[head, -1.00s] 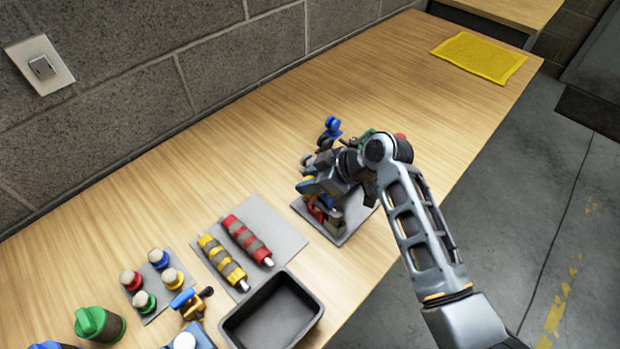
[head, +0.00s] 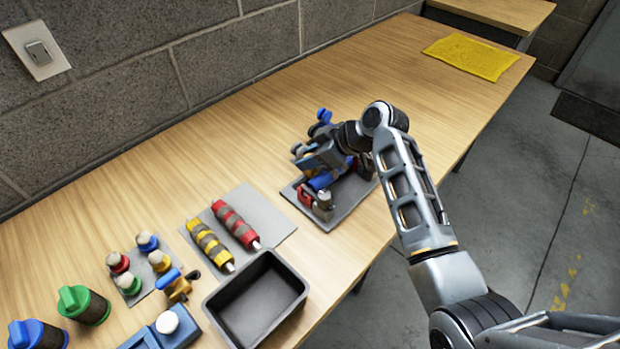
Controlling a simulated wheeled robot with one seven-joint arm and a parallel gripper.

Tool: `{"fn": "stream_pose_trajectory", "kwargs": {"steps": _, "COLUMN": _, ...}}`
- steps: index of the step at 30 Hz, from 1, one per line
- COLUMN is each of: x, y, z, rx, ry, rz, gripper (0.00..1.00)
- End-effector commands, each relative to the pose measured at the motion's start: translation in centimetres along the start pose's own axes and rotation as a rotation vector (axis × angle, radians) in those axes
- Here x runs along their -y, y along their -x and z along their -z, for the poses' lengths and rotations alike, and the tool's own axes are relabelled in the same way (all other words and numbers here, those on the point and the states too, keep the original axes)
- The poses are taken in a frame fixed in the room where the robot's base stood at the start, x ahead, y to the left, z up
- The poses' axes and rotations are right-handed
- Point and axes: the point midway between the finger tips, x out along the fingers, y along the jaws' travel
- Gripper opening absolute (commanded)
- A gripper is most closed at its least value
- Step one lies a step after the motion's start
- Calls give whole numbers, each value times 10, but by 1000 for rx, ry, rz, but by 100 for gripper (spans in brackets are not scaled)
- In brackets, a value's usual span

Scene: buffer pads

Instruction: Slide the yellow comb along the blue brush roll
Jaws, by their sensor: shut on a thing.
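The blue brush roll (head: 322,181) lies on a fixture on a grey base plate (head: 330,222) in the middle of the table. It is partly hidden by my gripper and arm. My gripper (head: 316,163) is over the roll, shut on a small yellow piece, which I take to be the yellow comb (head: 308,156). Only a little of the comb shows between the grey fingers. I cannot tell whether its teeth touch the roll.
A red banded roll (head: 235,225) and a yellow banded roll (head: 209,246) lie on a grey mat. A black tray (head: 303,292), several knobbed pegs, a green canister (head: 84,305) and a blue canister (head: 38,334) stand in front. A yellow cloth (head: 471,56) lies at the far end.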

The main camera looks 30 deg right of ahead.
Motion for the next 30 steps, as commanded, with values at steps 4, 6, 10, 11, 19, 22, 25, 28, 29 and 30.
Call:
{"fn": "stream_pose_trajectory", "kwargs": {"steps": 4, "x": -34, "y": 1, "z": -8, "rx": 0, "ry": -4, "rz": -4, "gripper": 0}}
{"fn": "stream_pose_trajectory", "kwargs": {"steps": 6, "x": -47, "y": 6, "z": -12, "rx": 0, "ry": -4, "rz": -2, "gripper": 0}}
{"fn": "stream_pose_trajectory", "kwargs": {"steps": 10, "x": -63, "y": 12, "z": -16, "rx": 1, "ry": -2, "rz": 0, "gripper": 0}}
{"fn": "stream_pose_trajectory", "kwargs": {"steps": 11, "x": -66, "y": 13, "z": -16, "rx": 0, "ry": -1, "rz": 0, "gripper": 0}}
{"fn": "stream_pose_trajectory", "kwargs": {"steps": 19, "x": -68, "y": 16, "z": -16, "rx": 1, "ry": -1, "rz": 1, "gripper": 0}}
{"fn": "stream_pose_trajectory", "kwargs": {"steps": 22, "x": -68, "y": 16, "z": -16, "rx": 1, "ry": -1, "rz": 1, "gripper": 32}}
{"fn": "stream_pose_trajectory", "kwargs": {"steps": 25, "x": -68, "y": 16, "z": -16, "rx": 1, "ry": -1, "rz": 1, "gripper": 42}}
{"fn": "stream_pose_trajectory", "kwargs": {"steps": 28, "x": -68, "y": 16, "z": -16, "rx": 1, "ry": -1, "rz": 1, "gripper": 52}}
{"fn": "stream_pose_trajectory", "kwargs": {"steps": 29, "x": -68, "y": 16, "z": -16, "rx": 1, "ry": -1, "rz": 1, "gripper": 55}}
{"fn": "stream_pose_trajectory", "kwargs": {"steps": 30, "x": -68, "y": 16, "z": -16, "rx": 1, "ry": -1, "rz": 1, "gripper": 56}}
